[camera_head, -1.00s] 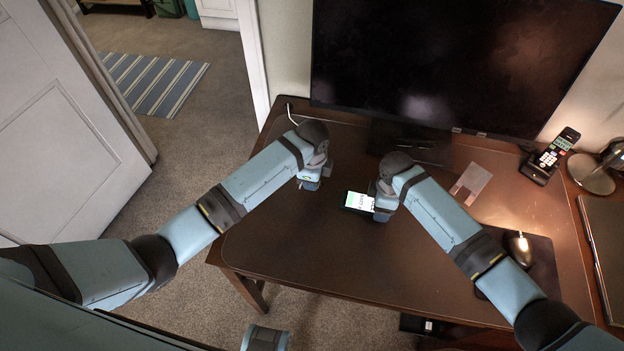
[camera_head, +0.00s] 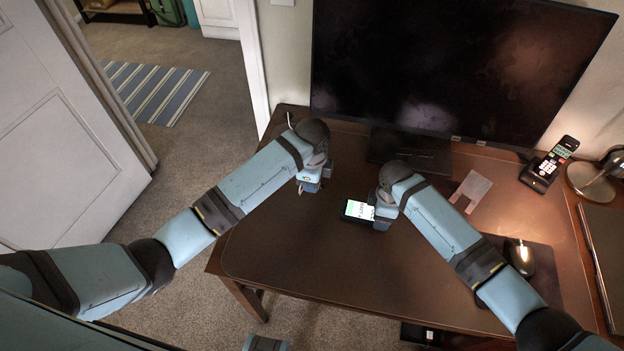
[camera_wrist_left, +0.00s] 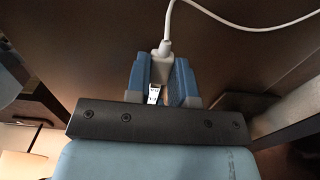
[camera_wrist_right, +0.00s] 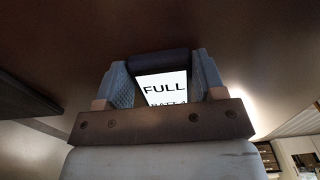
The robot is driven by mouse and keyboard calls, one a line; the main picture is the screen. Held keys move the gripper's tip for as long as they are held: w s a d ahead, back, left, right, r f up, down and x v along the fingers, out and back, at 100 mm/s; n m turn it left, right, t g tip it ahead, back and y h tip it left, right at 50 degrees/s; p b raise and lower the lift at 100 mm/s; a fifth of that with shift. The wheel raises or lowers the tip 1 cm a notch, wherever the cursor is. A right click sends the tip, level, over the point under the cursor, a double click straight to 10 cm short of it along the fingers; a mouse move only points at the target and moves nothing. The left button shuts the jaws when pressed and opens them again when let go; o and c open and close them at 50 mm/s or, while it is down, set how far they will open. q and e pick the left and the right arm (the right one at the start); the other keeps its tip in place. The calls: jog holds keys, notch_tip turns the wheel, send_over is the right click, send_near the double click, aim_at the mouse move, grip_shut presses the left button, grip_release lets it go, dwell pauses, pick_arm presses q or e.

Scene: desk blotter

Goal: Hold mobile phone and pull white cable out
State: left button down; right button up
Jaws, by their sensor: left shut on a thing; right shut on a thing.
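The mobile phone (camera_head: 357,209) is lit, its screen showing green and white in the head view. My right gripper (camera_head: 384,213) is shut on the phone. The right wrist view shows the phone's screen (camera_wrist_right: 165,88) with the word FULL between the two fingers. My left gripper (camera_head: 310,186) is shut on the plug of the white cable (camera_wrist_left: 162,68), left of the phone and apart from it. The plug's metal tip shows bare between the left fingers, out of the phone. The cable runs off to the right in the left wrist view.
The brown desk (camera_head: 310,245) is clear in front of both grippers. A large monitor (camera_head: 450,70) stands behind.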

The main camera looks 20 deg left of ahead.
jog(key=o, duration=1.1)
jog(key=shift+r, duration=0.1)
notch_tip(320, 180, up, 12)
jog(key=shift+f, duration=0.1)
